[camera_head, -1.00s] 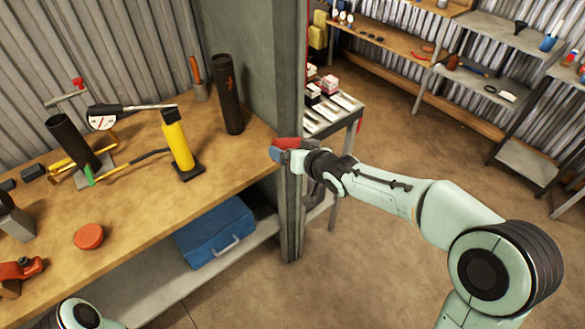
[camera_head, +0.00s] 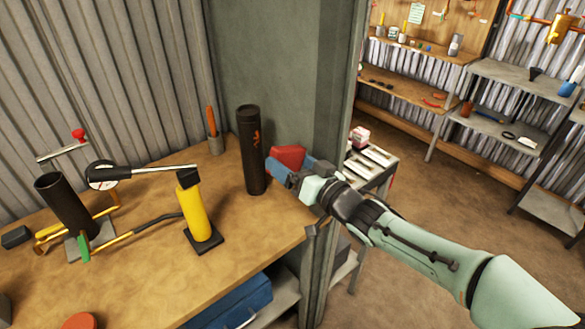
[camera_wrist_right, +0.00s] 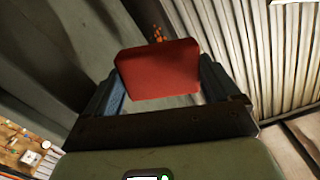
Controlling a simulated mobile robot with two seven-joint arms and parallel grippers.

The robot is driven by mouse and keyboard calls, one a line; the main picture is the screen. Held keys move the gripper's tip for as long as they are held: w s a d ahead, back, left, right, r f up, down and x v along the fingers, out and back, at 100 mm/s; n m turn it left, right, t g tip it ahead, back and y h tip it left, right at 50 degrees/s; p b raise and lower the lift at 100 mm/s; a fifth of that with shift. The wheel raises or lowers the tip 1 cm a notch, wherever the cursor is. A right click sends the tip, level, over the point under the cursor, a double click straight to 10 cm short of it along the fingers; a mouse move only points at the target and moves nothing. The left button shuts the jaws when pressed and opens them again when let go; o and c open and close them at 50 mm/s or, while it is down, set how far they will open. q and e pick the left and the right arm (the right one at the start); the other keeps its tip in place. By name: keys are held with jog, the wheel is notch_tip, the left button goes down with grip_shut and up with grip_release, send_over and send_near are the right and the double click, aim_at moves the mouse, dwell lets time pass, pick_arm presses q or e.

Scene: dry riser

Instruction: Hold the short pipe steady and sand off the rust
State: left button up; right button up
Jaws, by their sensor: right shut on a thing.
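The short pipe (camera_head: 251,165) is a dark upright tube with an orange rust patch on its side. It stands near the bench's right end. My right gripper (camera_head: 285,168) is shut on a red block, probably the sanding block (camera_head: 290,155), just right of the pipe. I cannot tell whether the block touches the pipe. In the right wrist view the red block (camera_wrist_right: 158,72) sits between the two finger pads, with orange specks just beyond its top edge. My left gripper is not in view.
A yellow cylinder (camera_head: 197,215) on a black base, a gauge with a long handle (camera_head: 102,175) and a tilted dark tube (camera_head: 65,205) occupy the bench (camera_head: 150,275) to the left. A green post (camera_head: 325,130) stands close behind my right gripper.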

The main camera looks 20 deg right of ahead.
aim_at(257, 136)
jog(key=shift+w+a+r, duration=0.1)
jog(key=shift+w+a, duration=0.05)
jog(key=shift+w, duration=0.25)
jog(key=shift+x, duration=3.6)
